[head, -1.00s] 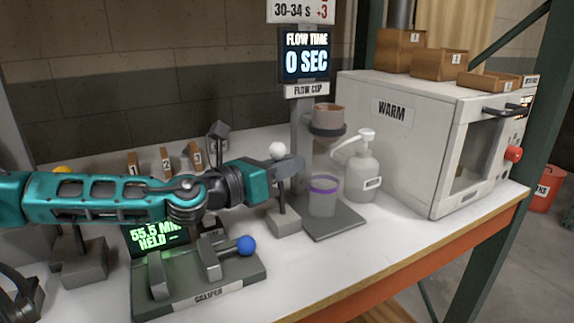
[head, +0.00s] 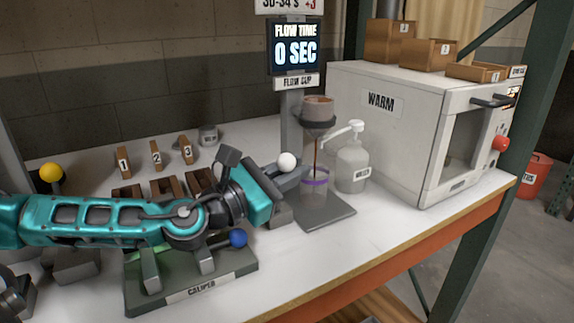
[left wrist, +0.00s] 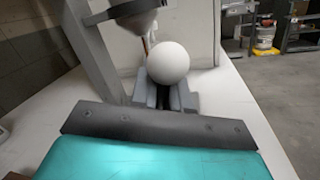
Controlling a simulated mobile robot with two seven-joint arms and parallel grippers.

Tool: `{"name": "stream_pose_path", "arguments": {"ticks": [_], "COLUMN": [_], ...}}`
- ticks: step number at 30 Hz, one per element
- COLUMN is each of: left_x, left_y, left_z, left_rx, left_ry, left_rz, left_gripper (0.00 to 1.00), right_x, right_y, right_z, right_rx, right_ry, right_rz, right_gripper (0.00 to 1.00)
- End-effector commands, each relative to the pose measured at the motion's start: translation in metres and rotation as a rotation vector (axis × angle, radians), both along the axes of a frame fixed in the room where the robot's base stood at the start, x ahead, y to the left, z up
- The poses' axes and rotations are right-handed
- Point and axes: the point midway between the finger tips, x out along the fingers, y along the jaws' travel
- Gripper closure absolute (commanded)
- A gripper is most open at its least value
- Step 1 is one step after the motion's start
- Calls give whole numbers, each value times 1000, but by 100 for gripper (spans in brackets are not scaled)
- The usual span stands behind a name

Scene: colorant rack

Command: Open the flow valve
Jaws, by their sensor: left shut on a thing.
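The white ball knob (head: 287,161) of the flow valve lever sits low, beside the flow cup stand. My left gripper (head: 291,174) is shut on it from the left. In the left wrist view the white knob (left wrist: 163,62) stands up between the two grey fingers (left wrist: 165,95). A thin brown stream runs from the flow cup (head: 318,112) down into the clear beaker (head: 314,187) with a purple ring. The flow time display (head: 295,48) reads 0 SEC. The lever's shaft is mostly hidden by my gripper. My right gripper is not seen.
The white WARM oven (head: 385,125) and a pump bottle (head: 352,165) stand right of the cup. The caliper station (head: 190,290) with a blue knob (head: 238,238) lies below my left arm. A yellow knob (head: 51,172) is at left. The front right of the bench is clear.

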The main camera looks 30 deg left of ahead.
Motion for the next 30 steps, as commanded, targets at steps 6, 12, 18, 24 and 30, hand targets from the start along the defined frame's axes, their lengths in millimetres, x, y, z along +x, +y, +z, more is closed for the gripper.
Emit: {"name": "stream_pose_path", "arguments": {"ticks": [6, 12, 18, 24, 30], "left_x": [-2, -3, -3, -3, -2], "left_y": [-4, -5, -5, -5, -4], "left_z": [-3, -3, -4, -3, -3], "left_rx": [44, 54, 54, 52, 51], "left_ry": [-21, -25, -24, -23, -25], "left_rz": [-1, -2, -3, -2, -1], "left_gripper": [100, 100, 100, 68, 63], "right_x": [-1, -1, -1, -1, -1], "right_y": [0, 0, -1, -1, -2], "right_z": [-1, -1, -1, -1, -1], "right_rx": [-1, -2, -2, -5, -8], "right_ry": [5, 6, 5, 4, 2], "right_rz": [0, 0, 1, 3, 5], "right_gripper": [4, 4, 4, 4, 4]}}
